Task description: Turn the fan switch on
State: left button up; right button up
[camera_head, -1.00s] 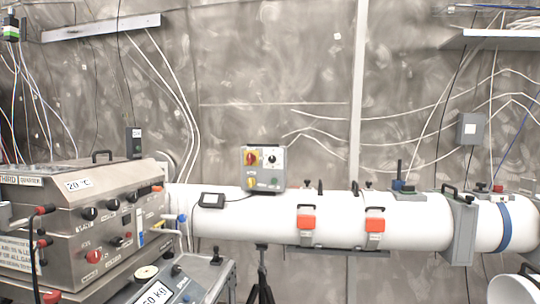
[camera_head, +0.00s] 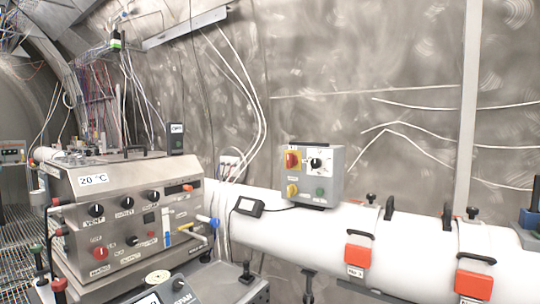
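A grey control box (camera_head: 332,178) stands on top of the white pipe, right of the middle of the head view. No readable label tells which one is the fan switch, and I cannot tell any switch's on or off state. Neither of my grippers is in view.
A steel cabinet (camera_head: 75,203) with knobs stands at the left. The white pipe (camera_head: 400,240) runs to the right, with red-orange clamps (camera_head: 358,255) and a small black display (camera_head: 250,206) on it. A grated floor (camera_head: 22,245) shows at far left.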

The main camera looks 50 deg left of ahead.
aim_at(292, 160)
jog(key=u, duration=0.9)
jog(key=i, duration=0.95)
jog(key=u, duration=0.95)
